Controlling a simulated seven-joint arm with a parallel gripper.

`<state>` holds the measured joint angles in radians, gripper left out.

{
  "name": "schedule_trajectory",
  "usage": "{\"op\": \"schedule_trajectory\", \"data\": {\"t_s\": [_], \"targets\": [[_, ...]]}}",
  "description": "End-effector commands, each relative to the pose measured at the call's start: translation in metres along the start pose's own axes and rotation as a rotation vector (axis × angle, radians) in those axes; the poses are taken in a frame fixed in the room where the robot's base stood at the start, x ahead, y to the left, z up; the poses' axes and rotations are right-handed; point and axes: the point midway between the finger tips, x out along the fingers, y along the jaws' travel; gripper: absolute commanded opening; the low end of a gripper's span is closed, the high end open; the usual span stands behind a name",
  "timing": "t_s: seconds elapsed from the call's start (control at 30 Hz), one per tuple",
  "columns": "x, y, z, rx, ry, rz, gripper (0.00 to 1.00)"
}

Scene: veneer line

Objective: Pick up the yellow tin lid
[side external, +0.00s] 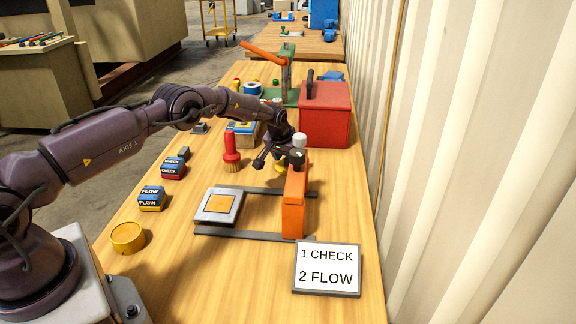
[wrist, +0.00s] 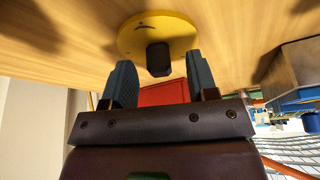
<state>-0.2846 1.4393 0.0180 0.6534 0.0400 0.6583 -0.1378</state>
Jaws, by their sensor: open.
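The yellow tin lid (wrist: 133,36) is a round yellow disc with a dark knob at its middle, lying on the wooden table in the wrist view. In the side external view only a small yellow part of it (side external: 279,169) shows below my gripper, behind the orange upright. My gripper (side external: 268,160) is open and empty, pointing down close above the lid. In the wrist view my gripper (wrist: 160,72) has its two fingers spread to either side of the knob, which shows between and just beyond the tips. I cannot tell whether the fingers touch anything.
An orange upright (side external: 294,205) on grey rails stands close at the right. A red-handled brush (side external: 231,143) stands left, and a red toolbox (side external: 325,117) behind. A yellow round tin (side external: 127,237), labelled blocks (side external: 152,199) and a sign (side external: 327,268) are nearer. The front table is partly clear.

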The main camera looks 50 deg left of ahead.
Motion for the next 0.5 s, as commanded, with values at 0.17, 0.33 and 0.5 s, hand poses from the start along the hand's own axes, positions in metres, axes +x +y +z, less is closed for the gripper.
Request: {"op": "schedule_trajectory", "data": {"t_s": [0.17, 0.33, 0.5], "targets": [[0.004, -0.0003, 0.0002, 0.0, -0.001, 0.0, 0.53], [0.0038, -0.0003, 0.0002, 0.0, -0.001, 0.0, 0.51], [0.0037, -0.0002, 0.0002, 0.0, -0.001, 0.0, 0.12]]}}
